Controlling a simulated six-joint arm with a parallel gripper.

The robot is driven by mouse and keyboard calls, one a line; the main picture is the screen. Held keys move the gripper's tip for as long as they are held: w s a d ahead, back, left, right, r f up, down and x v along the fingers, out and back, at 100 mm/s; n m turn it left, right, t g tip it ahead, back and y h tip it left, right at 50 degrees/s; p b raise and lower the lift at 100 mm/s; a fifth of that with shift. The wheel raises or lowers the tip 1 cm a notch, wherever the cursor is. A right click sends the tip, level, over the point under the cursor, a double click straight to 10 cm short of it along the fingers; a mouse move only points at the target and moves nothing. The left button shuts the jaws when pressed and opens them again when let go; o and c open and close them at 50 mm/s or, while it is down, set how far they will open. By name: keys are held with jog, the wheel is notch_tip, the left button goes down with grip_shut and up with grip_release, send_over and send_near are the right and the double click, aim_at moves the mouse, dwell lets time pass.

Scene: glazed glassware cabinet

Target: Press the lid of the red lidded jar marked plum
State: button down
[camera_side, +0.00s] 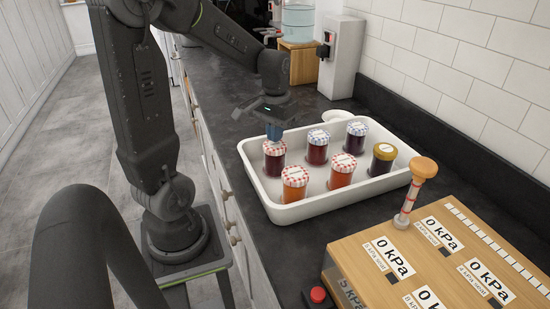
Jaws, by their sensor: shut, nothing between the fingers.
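Jars stand upright in a white tray (300,211), and their labels are too small to read, so I cannot tell which says plum. Three have red-checked lids: a dark red jar (274,164) at the left back, an orange jar (293,191) at the left front, and a red-orange jar (341,178) at the front middle. My gripper (275,136) is shut and points down over the dark red jar's lid. Its tips are at or just above that lid; I cannot tell if they touch. They partly hide the lid's top.
Two jars with blue-checked lids (317,149) (355,139) and a gold-lidded jar (383,160) share the tray. A wooden box (455,225) with kPa cards and a wooden-knobbed post (415,190) stands at the right front. A white dish (337,116) lies behind the tray.

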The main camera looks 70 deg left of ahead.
notch_tip(320, 180, up, 7)
dwell(0.6)
jog(key=shift+w, duration=0.1)
dwell(1.1)
